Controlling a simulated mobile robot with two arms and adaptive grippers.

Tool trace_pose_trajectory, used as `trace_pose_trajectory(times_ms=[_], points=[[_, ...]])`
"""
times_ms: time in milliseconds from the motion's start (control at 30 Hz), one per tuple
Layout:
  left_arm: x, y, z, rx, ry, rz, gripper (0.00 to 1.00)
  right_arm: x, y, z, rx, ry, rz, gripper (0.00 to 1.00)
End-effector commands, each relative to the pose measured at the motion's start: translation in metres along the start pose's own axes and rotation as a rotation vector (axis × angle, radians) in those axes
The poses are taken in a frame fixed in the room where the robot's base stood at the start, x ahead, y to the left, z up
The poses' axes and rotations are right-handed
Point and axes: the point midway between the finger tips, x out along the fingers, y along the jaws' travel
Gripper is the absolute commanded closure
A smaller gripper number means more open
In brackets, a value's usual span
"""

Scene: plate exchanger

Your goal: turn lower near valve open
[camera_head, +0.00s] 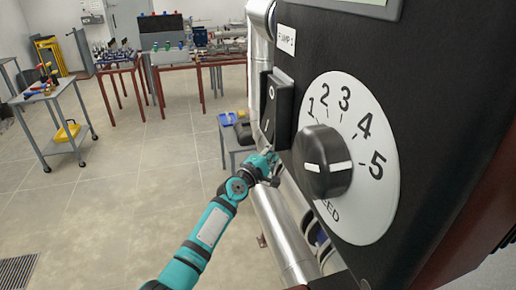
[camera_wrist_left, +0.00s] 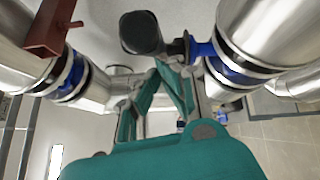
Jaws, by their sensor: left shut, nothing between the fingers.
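In the left wrist view a black valve handle (camera_wrist_left: 142,33) sticks out on a short stem from a blue valve collar (camera_wrist_left: 207,49) on a steel pipe. I cannot tell from these views whether this is the lower near valve. My left gripper (camera_wrist_left: 168,68) is shut and empty, with its teal fingers just below the handle in the picture; contact is unclear. In the head view the left gripper (camera_head: 270,158) is beside the steel pipe, below the rocker switch, and the handle cannot be made out clearly. My right gripper is not in view.
A black panel with a numbered speed dial (camera_head: 323,163) and a rocker switch (camera_head: 275,107) fills the right of the head view. A second blue-ringed pipe joint (camera_wrist_left: 72,77) is at left in the wrist view. A grey cart (camera_head: 50,95) stands left on open floor.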

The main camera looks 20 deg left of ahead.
Motion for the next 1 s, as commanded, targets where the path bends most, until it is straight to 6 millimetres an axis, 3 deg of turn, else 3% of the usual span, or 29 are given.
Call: trace_pose_trajectory(times_ms=[33,500,1000], points=[[0.004,0.0,0.014,-0.004,-0.016,-0.002,1.0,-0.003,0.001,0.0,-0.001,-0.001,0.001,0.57],[0.031,-0.015,0.075,-0.004,-0.021,-0.003,1.0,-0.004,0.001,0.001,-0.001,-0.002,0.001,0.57],[0.047,-0.018,0.097,-0.002,-0.019,-0.001,1.0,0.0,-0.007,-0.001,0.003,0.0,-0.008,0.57]])
